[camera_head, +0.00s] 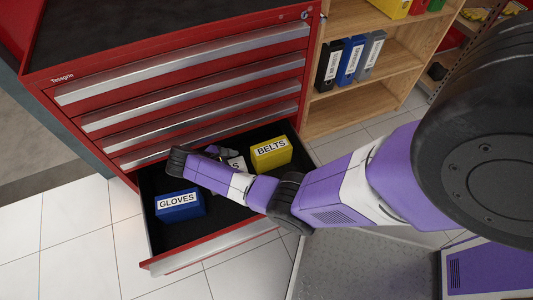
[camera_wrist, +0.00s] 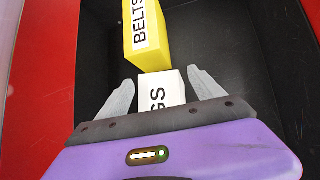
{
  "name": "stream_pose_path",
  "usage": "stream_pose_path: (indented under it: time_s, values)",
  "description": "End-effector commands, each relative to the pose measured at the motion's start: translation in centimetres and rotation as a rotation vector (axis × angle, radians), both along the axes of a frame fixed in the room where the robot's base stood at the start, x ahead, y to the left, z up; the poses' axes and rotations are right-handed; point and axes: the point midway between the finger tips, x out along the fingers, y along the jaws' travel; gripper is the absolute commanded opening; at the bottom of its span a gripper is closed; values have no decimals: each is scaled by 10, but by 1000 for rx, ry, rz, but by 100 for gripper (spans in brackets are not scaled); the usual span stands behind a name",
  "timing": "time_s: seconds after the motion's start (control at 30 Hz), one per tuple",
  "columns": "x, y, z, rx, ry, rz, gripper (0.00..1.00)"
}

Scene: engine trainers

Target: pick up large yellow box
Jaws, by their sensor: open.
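The large yellow box (camera_head: 271,153), labelled BELTS, sits in the open bottom drawer at its right part. In the wrist view the yellow box (camera_wrist: 157,50) lies just beyond the fingertips. A white-labelled box (camera_wrist: 173,90), its label ending in GS, stands between my open fingers and close to the yellow box. My gripper (camera_wrist: 160,86) is open and holds nothing. In the head view my arm covers most of the white-labelled box (camera_head: 236,163), and my gripper's fingers are mostly hidden.
A blue GLOVES box (camera_head: 180,206) sits in the same drawer (camera_head: 215,245), left of my arm. The red cabinet (camera_head: 110,50) rises behind it with its other drawers shut. A wooden shelf (camera_head: 335,110) with binders stands at right.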

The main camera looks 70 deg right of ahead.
Motion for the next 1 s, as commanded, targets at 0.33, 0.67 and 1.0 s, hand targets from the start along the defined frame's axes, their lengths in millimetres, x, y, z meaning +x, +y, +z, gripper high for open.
stream_pose_path:
  time_s: [0.33, 0.67, 1.0]
  values:
    - [-37, -50, 0, 0, -1, -5, 77]
    - [-53, -72, 0, 0, 1, -2, 77]
    - [-77, -104, -18, 1, 2, -3, 77]
